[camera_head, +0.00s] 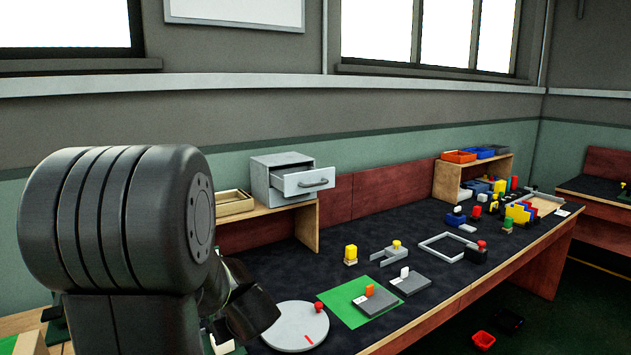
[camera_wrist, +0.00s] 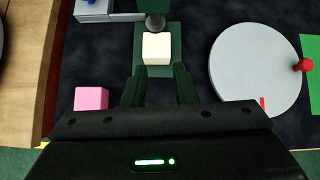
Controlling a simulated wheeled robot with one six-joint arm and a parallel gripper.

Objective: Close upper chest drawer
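The grey chest (camera_head: 268,169) stands on a wooden shelf at the back of the table in the head view. Its upper drawer (camera_head: 306,182) is pulled out toward the front right, with a bar handle on its front. The part of the chest under the drawer is partly hidden. My gripper is low over the near left of the table, well apart from the chest, and my arm mostly hides it in the head view. In the wrist view my gripper (camera_wrist: 158,82) shows two spread fingers with nothing between them. The chest is not in the wrist view.
A white cube (camera_wrist: 156,47) on a green base lies just beyond the fingertips. A pink cube (camera_wrist: 91,98) is to the left. A round white disc (camera_head: 296,326) with a red knob is to the right. A wooden tray (camera_head: 234,203) sits beside the chest.

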